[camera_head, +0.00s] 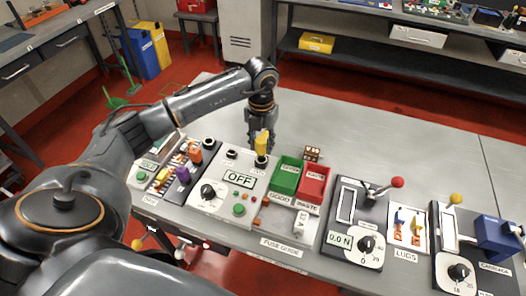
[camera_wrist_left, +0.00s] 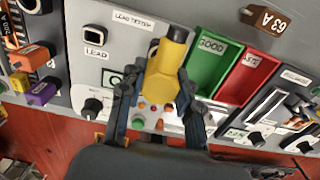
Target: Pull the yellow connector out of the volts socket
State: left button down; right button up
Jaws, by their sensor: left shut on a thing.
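The yellow connector (camera_head: 262,142) stands upright over the right-hand part of the tester panel (camera_head: 205,205). My left gripper (camera_head: 261,133) comes down from above and is shut on it. In the left wrist view the connector (camera_wrist_left: 163,82) sits between the two fingers (camera_wrist_left: 160,105), its black end pointing away from them. A black socket (camera_wrist_left: 153,47) shows beside that end, partly covered by the connector. I cannot tell for sure whether the end is clear of the socket. The volts label is not readable. My right gripper is not in view.
A green bin (camera_head: 285,176) and a red bin (camera_head: 313,184) stand just right of the connector. A small brown block (camera_head: 312,153) lies behind them. A panel with a red-knobbed lever (camera_head: 397,182) is further right.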

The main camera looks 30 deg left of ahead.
pick_arm(q)
jog(key=shift+r, duration=0.15)
jog(key=shift+r+p, duration=1.65)
jog(key=shift+r, duration=0.75)
